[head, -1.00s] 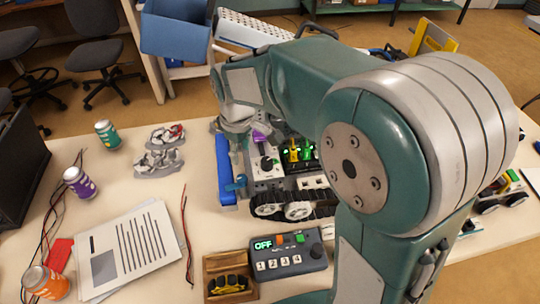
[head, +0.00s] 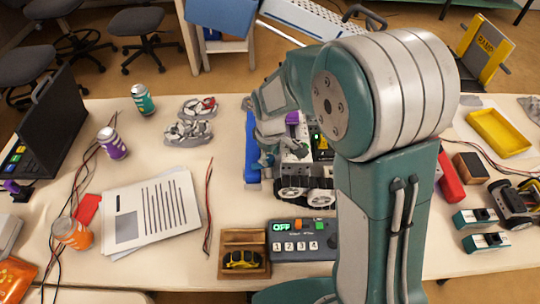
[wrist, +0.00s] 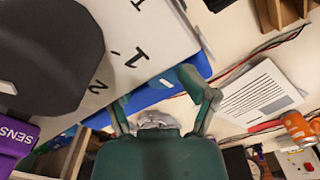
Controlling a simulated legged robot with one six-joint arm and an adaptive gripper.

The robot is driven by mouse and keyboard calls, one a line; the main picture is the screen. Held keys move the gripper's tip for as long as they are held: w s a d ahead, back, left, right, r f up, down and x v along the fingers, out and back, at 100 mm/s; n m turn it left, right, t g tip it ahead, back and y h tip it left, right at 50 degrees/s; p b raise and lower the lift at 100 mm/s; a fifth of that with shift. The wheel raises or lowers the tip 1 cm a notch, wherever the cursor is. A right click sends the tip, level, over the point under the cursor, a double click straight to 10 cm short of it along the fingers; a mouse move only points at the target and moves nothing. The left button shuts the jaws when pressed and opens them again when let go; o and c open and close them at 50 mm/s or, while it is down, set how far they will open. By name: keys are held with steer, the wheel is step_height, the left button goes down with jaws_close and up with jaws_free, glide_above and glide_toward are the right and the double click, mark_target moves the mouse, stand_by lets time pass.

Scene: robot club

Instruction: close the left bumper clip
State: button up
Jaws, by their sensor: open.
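The wheeled robot (head: 305,184) stands on the table with a blue bumper (head: 252,148) along its left side. The bumper also shows in the wrist view as a blue strip (wrist: 150,94) beside a white panel with printed digits. My gripper (head: 264,150) is low at the bumper, partly hidden by my own arm in the head view. In the wrist view my gripper (wrist: 160,100) is open, its teal fingers spread over the bumper's edge, with nothing clearly between them. I cannot make out the left bumper clip or whether my fingers touch it.
A control box (head: 300,240) reading OFF and a wooden box (head: 243,254) stand in front of the robot. A yellow tray (head: 498,133) is at the right. My arm hides the table's middle.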

steer(key=shift+w+a+f, duration=0.1)
steer(key=shift+a+f, duration=0.05)
steer(key=shift+a, duration=0.15)
steer(key=shift+d, duration=0.2)
jaws_close()
steer(key=shift+m, duration=1.1)
jaws_free()
